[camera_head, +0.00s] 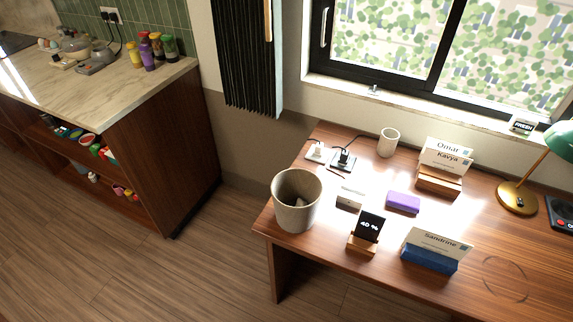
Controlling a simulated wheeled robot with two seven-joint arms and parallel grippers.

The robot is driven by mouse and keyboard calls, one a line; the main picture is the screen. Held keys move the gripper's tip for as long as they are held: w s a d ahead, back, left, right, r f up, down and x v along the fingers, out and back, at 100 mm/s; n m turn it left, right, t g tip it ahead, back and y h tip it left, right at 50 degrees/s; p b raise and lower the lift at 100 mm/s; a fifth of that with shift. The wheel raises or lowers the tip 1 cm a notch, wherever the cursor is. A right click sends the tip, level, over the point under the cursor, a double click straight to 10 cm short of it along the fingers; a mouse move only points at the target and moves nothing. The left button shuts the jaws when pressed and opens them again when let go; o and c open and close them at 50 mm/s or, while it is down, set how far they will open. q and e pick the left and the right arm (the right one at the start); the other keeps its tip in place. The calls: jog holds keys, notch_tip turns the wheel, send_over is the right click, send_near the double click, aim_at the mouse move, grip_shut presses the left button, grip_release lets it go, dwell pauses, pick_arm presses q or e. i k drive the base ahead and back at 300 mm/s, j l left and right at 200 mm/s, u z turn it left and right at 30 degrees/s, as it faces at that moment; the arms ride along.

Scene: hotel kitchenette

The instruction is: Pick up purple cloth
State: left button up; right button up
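A small purple block-shaped item (403,202), which looks like the folded purple cloth, lies flat on the wooden desk (470,278). It sits right of a small white and grey box and behind the blue card holder. Nothing covers it. Neither of my grippers shows in the head view.
Around the cloth stand a grey bin (297,201), a small display (369,228), a blue card holder (429,260), a wooden card holder (439,182), a white cup (388,142) and a lamp (517,198). A counter (100,90) is at left; floor between is clear.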

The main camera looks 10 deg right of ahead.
aim_at(395, 199)
jog(key=z, duration=1.3)
